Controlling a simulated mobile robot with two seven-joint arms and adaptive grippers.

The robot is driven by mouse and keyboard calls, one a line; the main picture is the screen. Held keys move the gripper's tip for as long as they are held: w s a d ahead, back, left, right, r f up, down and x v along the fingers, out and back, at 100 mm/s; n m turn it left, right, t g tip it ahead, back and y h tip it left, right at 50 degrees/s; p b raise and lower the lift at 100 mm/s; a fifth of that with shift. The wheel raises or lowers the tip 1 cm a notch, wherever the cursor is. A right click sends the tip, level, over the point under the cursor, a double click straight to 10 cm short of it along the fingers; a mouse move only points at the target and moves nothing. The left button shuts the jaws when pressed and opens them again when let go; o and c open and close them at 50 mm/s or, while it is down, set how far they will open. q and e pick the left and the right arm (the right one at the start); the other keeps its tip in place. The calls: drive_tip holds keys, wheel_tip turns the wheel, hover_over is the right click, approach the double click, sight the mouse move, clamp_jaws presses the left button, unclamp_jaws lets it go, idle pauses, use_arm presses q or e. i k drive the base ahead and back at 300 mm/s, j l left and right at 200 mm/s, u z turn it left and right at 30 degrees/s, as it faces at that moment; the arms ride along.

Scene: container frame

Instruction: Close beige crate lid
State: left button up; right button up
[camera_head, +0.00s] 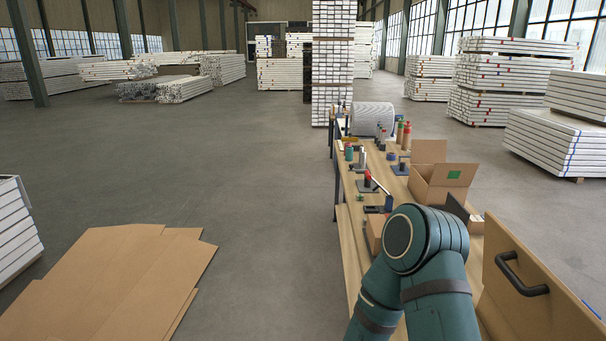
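A beige panel (540,309) with a dark bar handle (522,277) stands tilted up at the lower right, cut off by the picture's edge. It looks like the raised lid of the beige crate, but the crate body is not clearly visible. One of my teal arms rises from the bottom just left of the panel and hides part of the area beside it. Its bent joint is in view, but its gripper is not. My other arm and gripper are also out of view. I cannot tell whether anything touches the lid.
A long wooden workbench (349,226) runs away from me, with bottles, tools and an open cardboard box (440,184) on it. Flat cardboard sheets (110,285) lie at the lower left. The grey floor (240,160) between is clear. Stacked white panels stand farther off.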

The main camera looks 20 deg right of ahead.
sight(537, 304)
drive_tip(key=z, duration=0.4)
drive_tip(key=j+z, duration=0.1)
drive_tip(key=z, duration=0.3)
drive_tip(key=j+z, duration=0.1)
drive_tip(key=z, duration=0.7)
